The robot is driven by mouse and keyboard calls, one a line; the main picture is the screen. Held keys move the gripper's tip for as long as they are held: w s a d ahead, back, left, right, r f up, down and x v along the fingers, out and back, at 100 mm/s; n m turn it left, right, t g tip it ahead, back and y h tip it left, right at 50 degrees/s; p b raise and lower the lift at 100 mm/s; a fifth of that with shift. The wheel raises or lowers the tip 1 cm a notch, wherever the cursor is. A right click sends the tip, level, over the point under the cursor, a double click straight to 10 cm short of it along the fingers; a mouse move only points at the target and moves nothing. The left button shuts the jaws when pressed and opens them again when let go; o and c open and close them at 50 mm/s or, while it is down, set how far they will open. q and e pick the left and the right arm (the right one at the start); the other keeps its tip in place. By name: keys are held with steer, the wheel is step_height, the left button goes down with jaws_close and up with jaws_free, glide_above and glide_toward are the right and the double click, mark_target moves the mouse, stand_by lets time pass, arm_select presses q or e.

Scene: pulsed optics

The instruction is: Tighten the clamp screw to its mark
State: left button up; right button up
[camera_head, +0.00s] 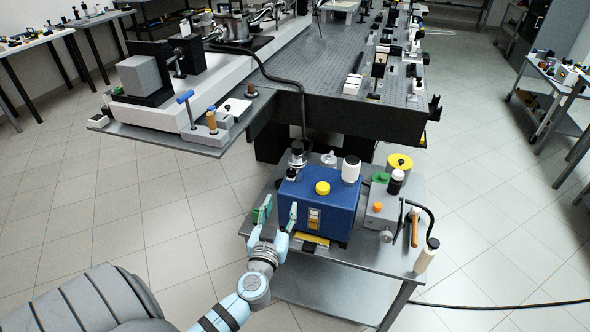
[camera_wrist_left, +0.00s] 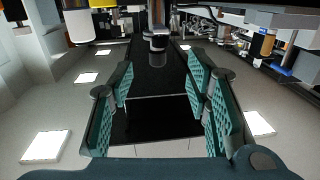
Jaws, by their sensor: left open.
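A T-handle with a blue bar (camera_head: 185,97) stands on a grey block at the near edge of the left bench plate. It looks like a clamp screw, but I cannot tell for certain, and no mark can be made out. My left gripper (camera_head: 278,208) is open and empty at the near left of the blue box on the cart, well apart from the T-handle. Its green-padded fingers (camera_wrist_left: 160,88) are spread in the left wrist view, with nothing between them. My right gripper is not in view.
The floor left of the cart is clear.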

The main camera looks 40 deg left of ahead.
arm_select(q)
glide_toward(290, 174)
steer(key=w, duration=0.2)
steer(key=x, duration=0.9)
steer(key=shift+a+f, duration=0.1)
steer(key=shift+a, duration=0.3)
steer(key=shift+w+a, duration=0.15)
steer(key=shift+w, duration=0.1)
steer(key=shift+c, duration=0.4)
